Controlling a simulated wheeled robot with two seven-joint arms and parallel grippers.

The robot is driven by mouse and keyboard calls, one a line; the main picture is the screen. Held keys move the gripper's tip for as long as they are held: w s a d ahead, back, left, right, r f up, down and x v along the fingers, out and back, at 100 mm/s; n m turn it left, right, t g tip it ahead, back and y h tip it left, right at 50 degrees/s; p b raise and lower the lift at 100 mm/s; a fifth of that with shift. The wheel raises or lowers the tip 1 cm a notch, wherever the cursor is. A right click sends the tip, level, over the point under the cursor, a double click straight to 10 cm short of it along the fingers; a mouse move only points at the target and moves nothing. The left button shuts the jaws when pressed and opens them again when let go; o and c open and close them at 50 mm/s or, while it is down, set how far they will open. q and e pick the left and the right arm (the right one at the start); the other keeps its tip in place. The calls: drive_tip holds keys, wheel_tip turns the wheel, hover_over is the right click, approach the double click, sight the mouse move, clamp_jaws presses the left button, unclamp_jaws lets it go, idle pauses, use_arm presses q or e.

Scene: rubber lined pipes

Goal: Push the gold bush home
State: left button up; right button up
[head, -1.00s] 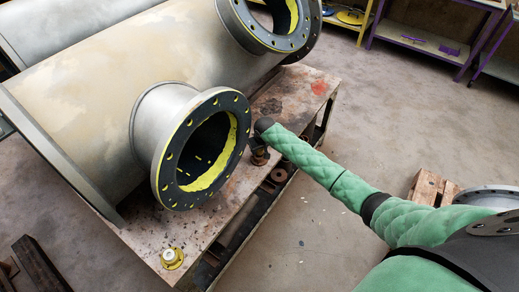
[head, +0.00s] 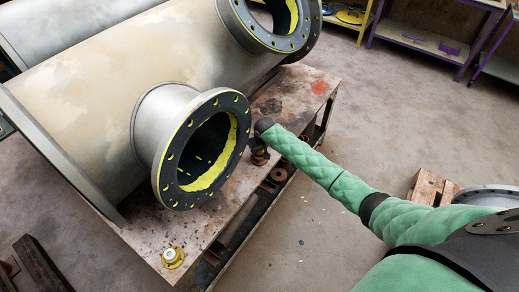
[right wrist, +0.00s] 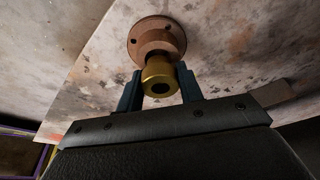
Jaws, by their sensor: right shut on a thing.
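The gold bush (right wrist: 159,76) is a short, shiny cylinder with a dark hole in its near face, in the right wrist view. My right gripper (right wrist: 160,70) is shut on it, with one dark finger on each side. Behind the bush is a round brown flanged housing (right wrist: 146,39) with small holes, on the worn pale plate. The bush overlaps the housing's middle; how deep it sits inside is hidden. In the head view my right gripper (head: 259,152) is small and dark at the right edge of the worktable. My left gripper is out of view.
A large pipe (head: 100,80) with yellow-lined flanged branches (head: 200,150) lies over the worktable (head: 150,240), close left of my right arm. A small yellow-based fitting (head: 172,257) stands at the near corner. A wooden pallet (head: 430,190) is at right. The floor between is mostly clear.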

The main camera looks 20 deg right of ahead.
sight(261, 151)
drive_tip(key=shift+f, duration=0.45)
drive_tip(key=o, duration=1.1)
drive_tip(key=b+v, duration=0.2)
drive_tip(key=v, duration=0.4)
drive_tip(key=shift+r, duration=0.1)
drive_tip(key=shift+b+v, duration=0.3)
drive_tip(key=shift+v, duration=0.45)
